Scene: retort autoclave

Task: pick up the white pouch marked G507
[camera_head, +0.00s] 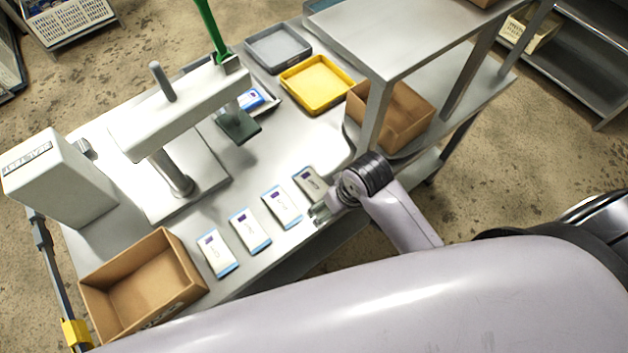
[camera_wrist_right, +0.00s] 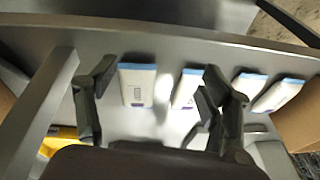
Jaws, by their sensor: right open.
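Several white pouches with blue edges and small dark purple marks lie flat in a row along the near table edge. In the head view they are the leftmost pouch (camera_head: 218,253), the second (camera_head: 250,231), the third (camera_head: 282,207) and the rightmost, greyer one (camera_head: 311,184). Their print is too small to read, so I cannot tell which is G507. My right gripper (camera_head: 322,213) is open beside the rightmost pouch. In the right wrist view its spread fingers (camera_wrist_right: 158,80) frame one pouch (camera_wrist_right: 138,84), with another (camera_wrist_right: 186,88) near the right finger. My left gripper is out of view.
An open cardboard box (camera_head: 143,284) stands left of the row. A white press-like machine (camera_head: 180,115) stands behind. A yellow tray (camera_head: 316,84) and grey tray (camera_head: 278,48) lie at the back. A metal shelf (camera_head: 405,40) with a cardboard box (camera_head: 402,118) rises close at right.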

